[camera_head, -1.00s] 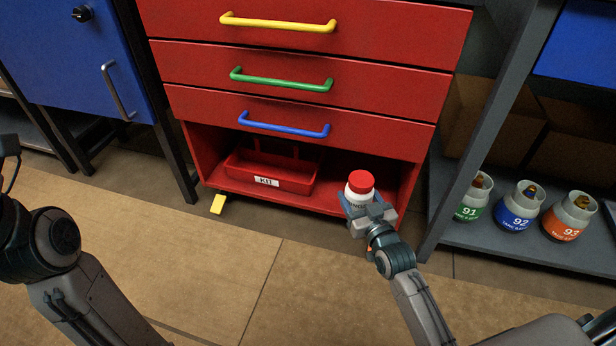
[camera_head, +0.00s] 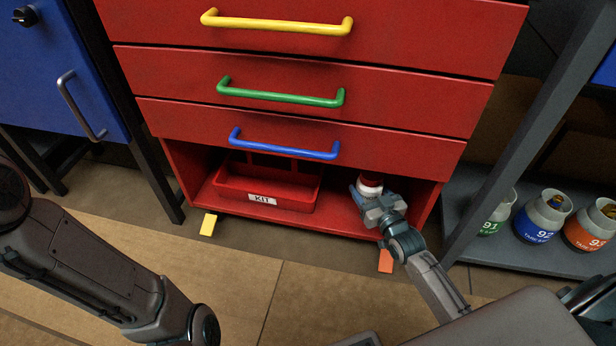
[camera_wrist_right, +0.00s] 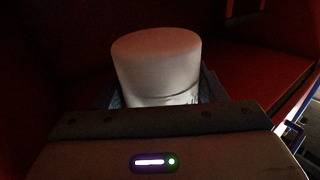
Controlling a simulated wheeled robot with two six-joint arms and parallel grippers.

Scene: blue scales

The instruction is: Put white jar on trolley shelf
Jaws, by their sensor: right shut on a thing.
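The jar also shows upright between the fingers in the right wrist view (camera_wrist_right: 157,65), dimly lit. Whether its base touches the shelf is hidden. My left arm comes in at the lower left, but its gripper is not in view.
The red kit tray (camera_head: 300,194) stands on the left of the shelf. Yellow, green and blue drawer handles (camera_head: 285,148) jut out above the opening. A grey rack (camera_head: 490,255) with several gas canisters (camera_head: 543,216) stands at right. Shelf room is free between tray and jar.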

